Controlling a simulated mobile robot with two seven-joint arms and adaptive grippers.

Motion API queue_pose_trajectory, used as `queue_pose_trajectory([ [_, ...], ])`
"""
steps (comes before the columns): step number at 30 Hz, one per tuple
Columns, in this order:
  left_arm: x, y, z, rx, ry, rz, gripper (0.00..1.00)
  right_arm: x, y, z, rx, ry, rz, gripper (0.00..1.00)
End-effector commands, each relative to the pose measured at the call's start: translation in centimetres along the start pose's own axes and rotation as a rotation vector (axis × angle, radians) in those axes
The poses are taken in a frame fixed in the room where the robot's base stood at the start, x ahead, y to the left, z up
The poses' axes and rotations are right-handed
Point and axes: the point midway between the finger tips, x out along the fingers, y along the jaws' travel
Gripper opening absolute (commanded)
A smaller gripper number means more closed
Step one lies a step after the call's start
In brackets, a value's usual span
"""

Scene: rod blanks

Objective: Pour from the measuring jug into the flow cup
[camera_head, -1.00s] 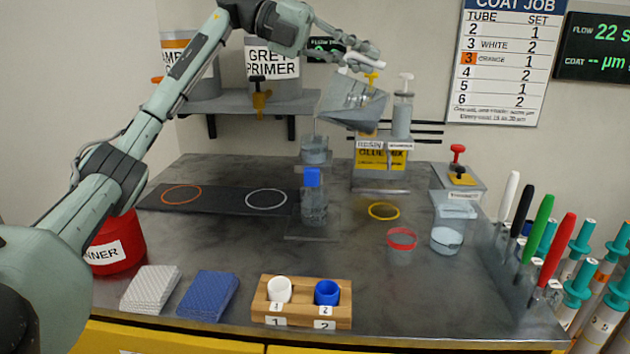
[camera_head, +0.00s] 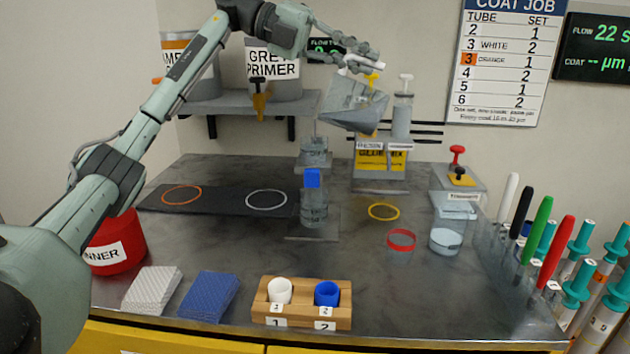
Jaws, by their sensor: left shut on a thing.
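The flow cup (camera_head: 314,152) is a small clear cup on a stand, below and left of the jug. A faint narrow streak shows above the cup; I cannot tell whether it is liquid. A blue piece (camera_head: 312,178) sits under the cup, above a clear beaker (camera_head: 314,212). My right gripper is not in view.
A yellow-labelled stand (camera_head: 381,160) is behind the jug. A red-banded cup (camera_head: 401,243) and a clear tub (camera_head: 446,238) stand at right. A wooden rack (camera_head: 302,303) holds white and blue cups in front. Markers line the right edge.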

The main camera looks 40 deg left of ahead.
Motion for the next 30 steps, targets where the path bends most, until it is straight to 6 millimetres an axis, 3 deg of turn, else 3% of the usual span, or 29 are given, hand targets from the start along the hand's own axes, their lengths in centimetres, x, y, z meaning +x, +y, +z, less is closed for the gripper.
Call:
queue_pose_trajectory([
  [8, 0.1, -0.1, 0.0, 0.002, 0.003, 0.009, 0.0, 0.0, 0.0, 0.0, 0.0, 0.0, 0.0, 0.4],
  [16, 2.3, 0.0, -0.1, 0.003, 0.041, 0.199, 0.0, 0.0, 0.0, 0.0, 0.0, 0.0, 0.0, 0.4],
  [30, 2.5, 0.2, -0.1, 0.001, 0.045, 0.218, 0.0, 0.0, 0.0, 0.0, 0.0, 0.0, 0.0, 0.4],
])
